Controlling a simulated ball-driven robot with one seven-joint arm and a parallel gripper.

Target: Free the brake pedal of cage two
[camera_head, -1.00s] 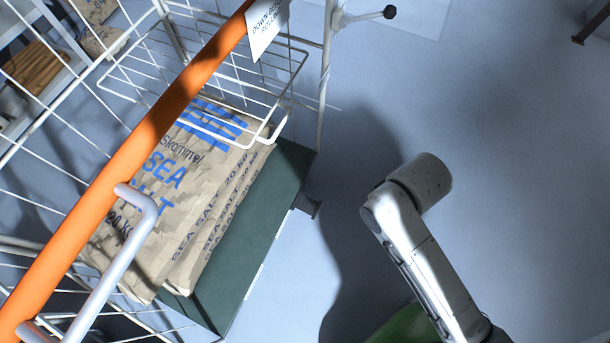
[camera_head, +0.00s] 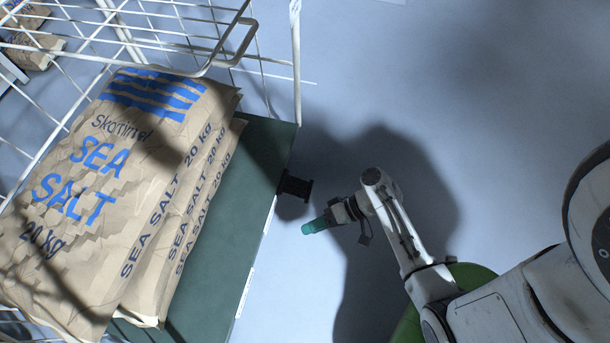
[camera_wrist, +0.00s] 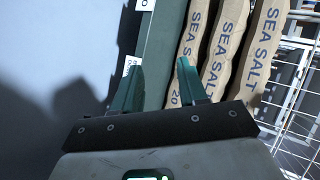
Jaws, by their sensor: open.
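A black pedal (camera_head: 296,187) sticks out from the side of the dark green cart base (camera_head: 257,165) in the head view. I cannot tell from here whether it is pressed down. My gripper (camera_head: 313,227) is just below and right of the pedal, apart from it in the picture, with its teal fingertips pointing left. In the wrist view my gripper (camera_wrist: 158,68) has its two green fingers spread, with nothing seen between them but the base's side. The pedal is not made out in the wrist view.
Paper sea salt sacks (camera_head: 130,170) lie stacked on the green base, inside a white wire cage (camera_head: 297,70). White labels (camera_wrist: 131,65) are on the base's side. The blue-grey floor (camera_head: 480,90) to the right is clear. A green round thing (camera_head: 470,275) lies under my arm.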

